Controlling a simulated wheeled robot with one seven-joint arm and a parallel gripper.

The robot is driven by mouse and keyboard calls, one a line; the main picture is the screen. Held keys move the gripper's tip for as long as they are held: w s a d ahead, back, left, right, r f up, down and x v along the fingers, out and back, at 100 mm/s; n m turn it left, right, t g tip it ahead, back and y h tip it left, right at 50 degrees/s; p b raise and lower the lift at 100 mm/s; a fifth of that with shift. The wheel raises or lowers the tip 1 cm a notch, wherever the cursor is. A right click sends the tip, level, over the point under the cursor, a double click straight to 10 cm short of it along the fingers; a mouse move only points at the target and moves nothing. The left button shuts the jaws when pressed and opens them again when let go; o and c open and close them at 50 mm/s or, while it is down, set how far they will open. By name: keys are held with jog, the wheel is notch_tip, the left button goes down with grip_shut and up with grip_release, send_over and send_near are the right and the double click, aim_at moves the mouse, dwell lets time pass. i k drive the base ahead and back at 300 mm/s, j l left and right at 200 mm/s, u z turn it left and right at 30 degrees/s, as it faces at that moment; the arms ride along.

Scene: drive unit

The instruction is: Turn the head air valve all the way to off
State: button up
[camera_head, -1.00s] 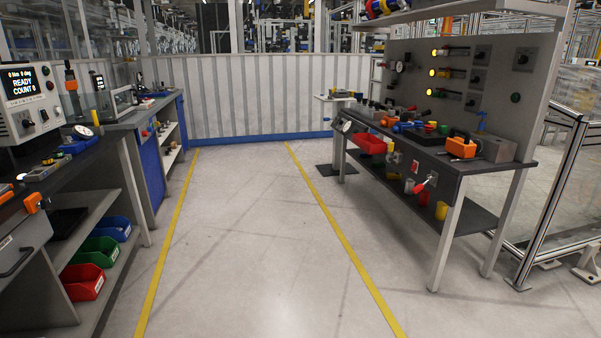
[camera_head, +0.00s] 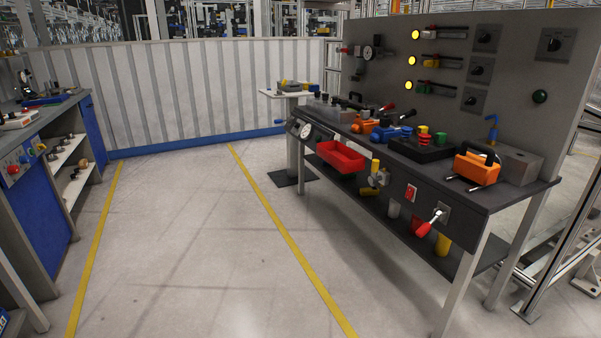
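No label that I can read marks the head air valve, so I cannot tell which fitting it is. A lever with a red handle (camera_head: 428,227) sits on a grey plate at the right of the workbench's front face, tilted down to the left. A brass-coloured valve-like fitting with a yellow top (camera_head: 377,174) is further left on that face. A small red fitting (camera_head: 345,50) sits by a pressure gauge (camera_head: 368,52) on the upright back panel. My gripper is not in view.
A second bench (camera_head: 45,195) stands left. Between them the grey floor (camera_head: 190,240) with yellow lines is clear. A metal-framed fence (camera_head: 565,235) is right.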

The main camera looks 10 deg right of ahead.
aim_at(373, 179)
jog(key=i+j+z, duration=0.15)
jog(key=i+z, duration=0.15)
jog(key=i, duration=0.2)
jog(key=i+j+z, duration=0.3)
jog(key=i, duration=0.2)
jog(key=i+j+u, duration=0.1)
jog(key=i+u, duration=0.25)
jog(key=i, duration=0.95)
